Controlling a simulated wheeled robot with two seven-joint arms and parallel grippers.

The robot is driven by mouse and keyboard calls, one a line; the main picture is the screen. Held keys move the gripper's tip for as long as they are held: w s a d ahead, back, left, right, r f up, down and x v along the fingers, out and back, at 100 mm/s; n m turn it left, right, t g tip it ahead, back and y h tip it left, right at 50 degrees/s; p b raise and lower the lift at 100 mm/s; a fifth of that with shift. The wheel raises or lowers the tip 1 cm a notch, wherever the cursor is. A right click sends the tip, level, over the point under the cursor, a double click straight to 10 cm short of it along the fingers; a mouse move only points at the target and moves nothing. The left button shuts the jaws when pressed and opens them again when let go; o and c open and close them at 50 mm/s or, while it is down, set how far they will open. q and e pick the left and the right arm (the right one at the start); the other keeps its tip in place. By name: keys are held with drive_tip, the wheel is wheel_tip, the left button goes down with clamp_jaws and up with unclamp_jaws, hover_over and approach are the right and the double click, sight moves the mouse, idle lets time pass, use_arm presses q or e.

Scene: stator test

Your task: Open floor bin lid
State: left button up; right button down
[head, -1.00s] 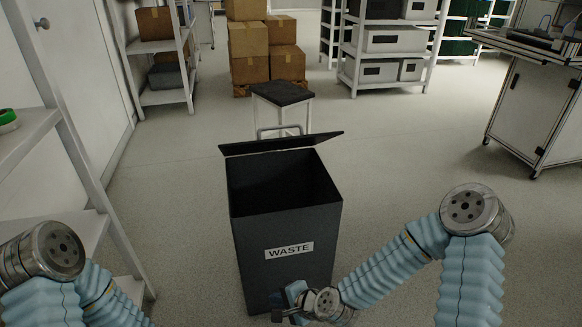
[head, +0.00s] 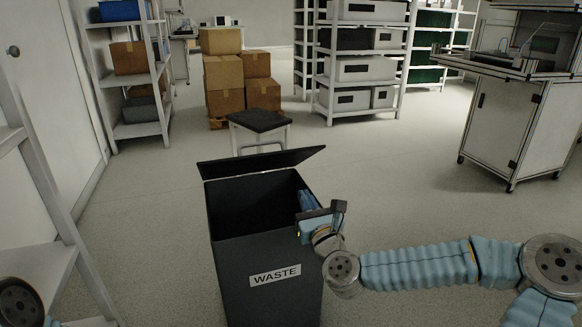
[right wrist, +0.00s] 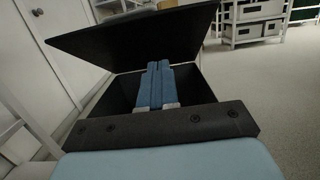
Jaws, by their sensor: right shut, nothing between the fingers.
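The dark floor bin (head: 262,250) with a "WASTE" label stands on the floor in front of me. The fingers look apart from the lid. My left gripper is outside the views; only part of my left arm shows.
A stool (head: 260,122) stands just behind the bin. A white shelf (head: 40,265) is close on the left. Stacked cardboard boxes (head: 225,75) and racks stand further back. A wheeled workbench (head: 510,120) is at the right. The floor between bin and workbench is clear.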

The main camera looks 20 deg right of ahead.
approach(286, 154)
drive_tip(key=w+f, duration=0.2)
drive_tip(key=w, duration=0.2)
drive_tip(key=shift+w+r+p, duration=0.6)
drive_tip(key=shift+w+r, duration=0.1)
drive_tip(key=shift+r, duration=0.25)
drive_tip(key=shift+w+r, duration=0.35)
drive_tip(key=shift+w, duration=0.05)
drive_tip(key=shift+r, duration=0.1)
